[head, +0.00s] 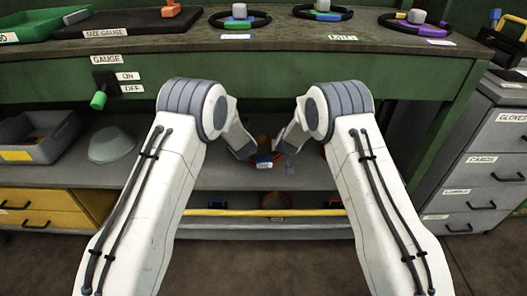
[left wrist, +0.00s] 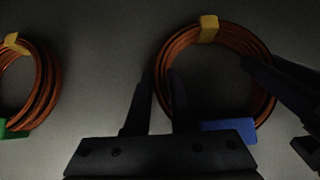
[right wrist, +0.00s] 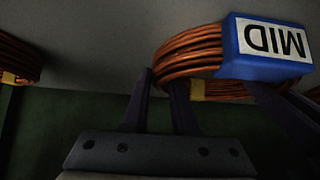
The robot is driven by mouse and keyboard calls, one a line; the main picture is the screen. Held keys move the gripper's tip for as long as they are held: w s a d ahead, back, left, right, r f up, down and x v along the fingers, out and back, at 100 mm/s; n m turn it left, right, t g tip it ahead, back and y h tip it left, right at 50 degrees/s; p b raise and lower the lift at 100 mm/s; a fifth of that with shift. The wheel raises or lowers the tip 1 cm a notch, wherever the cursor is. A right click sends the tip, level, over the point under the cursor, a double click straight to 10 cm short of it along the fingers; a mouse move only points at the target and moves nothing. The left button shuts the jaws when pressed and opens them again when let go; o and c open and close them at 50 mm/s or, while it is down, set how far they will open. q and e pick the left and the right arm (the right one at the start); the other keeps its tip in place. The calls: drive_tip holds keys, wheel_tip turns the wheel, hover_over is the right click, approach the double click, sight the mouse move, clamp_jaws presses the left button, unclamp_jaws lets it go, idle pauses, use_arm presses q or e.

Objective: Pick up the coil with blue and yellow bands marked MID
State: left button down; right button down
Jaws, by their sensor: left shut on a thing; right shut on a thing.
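The coil (left wrist: 262,62) is a copper-coloured ring with a yellow band (left wrist: 209,29) and a blue band (left wrist: 228,130). In the right wrist view the blue band (right wrist: 265,67) carries a white label reading MID, upside down. In the head view the coil (head: 264,156) is on or just above the lower shelf, partly hidden by my wrists. My left gripper (left wrist: 160,80) is shut on one side of the coil. My right gripper (right wrist: 163,80) is shut on the other side. I cannot tell whether the coil touches the shelf.
Another coil (left wrist: 38,85) with yellow and green bands lies nearby on the shelf. The green bench (head: 300,70) overhangs from above, and a grey drawer cabinet (head: 492,150) stands at right.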

drive_tip(key=shift+w+d+r, duration=0.1)
drive_tip(key=shift+w+r, duration=0.05)
drive_tip(key=shift+r, duration=0.1)
